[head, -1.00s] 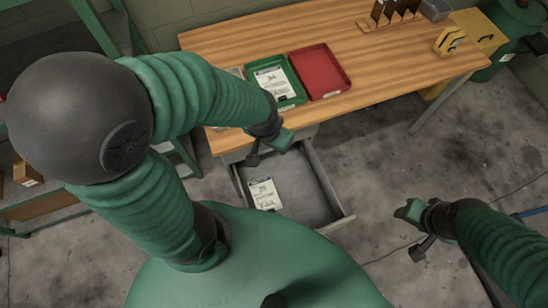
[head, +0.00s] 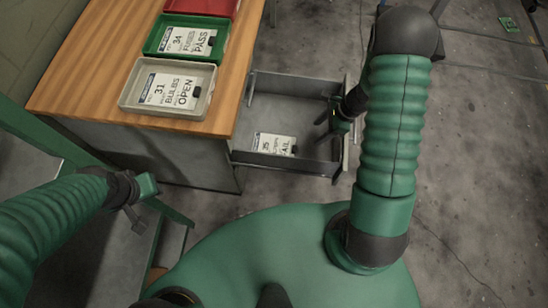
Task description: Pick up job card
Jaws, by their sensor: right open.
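A white job card (head: 273,144) with black print, part of it reading 35, lies flat in the open grey drawer (head: 292,108), at the drawer's near left side. My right gripper (head: 327,128) is open and empty at the drawer's right side, apart from the card in the drawer. My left gripper (head: 144,205) is at the left, away from the drawer, its fingers apart and empty.
The wooden desk (head: 105,55) carries the cream tray (head: 204,108), the green tray (head: 221,50) and a red tray (head: 210,6). The drawer's walls rise around the card. A green frame (head: 45,130) stands at the left. The concrete floor at the right is mostly clear.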

